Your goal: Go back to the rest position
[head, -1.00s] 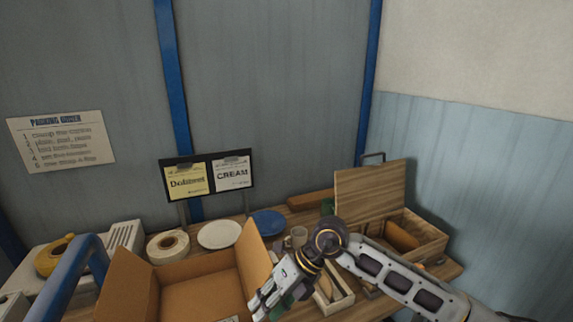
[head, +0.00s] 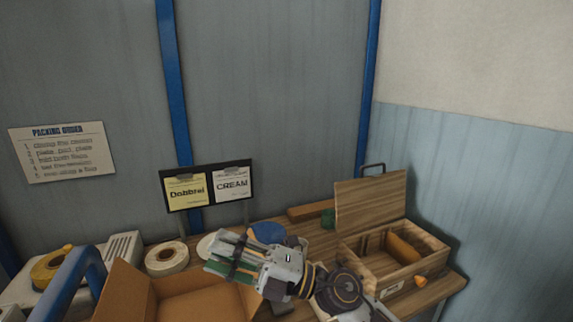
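My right gripper (head: 214,256) is raised above the back edge of the open cardboard box (head: 122,290), with its fingers pointing left. Its fingers, with green pads, look apart, and I see nothing held between them. It covers much of the white plate (head: 205,245) and part of the blue plate (head: 267,232) on the table behind. My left gripper is out of view.
A wooden box with its lid raised (head: 368,205) stands at the right. A tape roll (head: 166,257) lies left of the plates. A sign stand (head: 208,187) rises behind them. A blue rail (head: 70,285) crosses the lower left.

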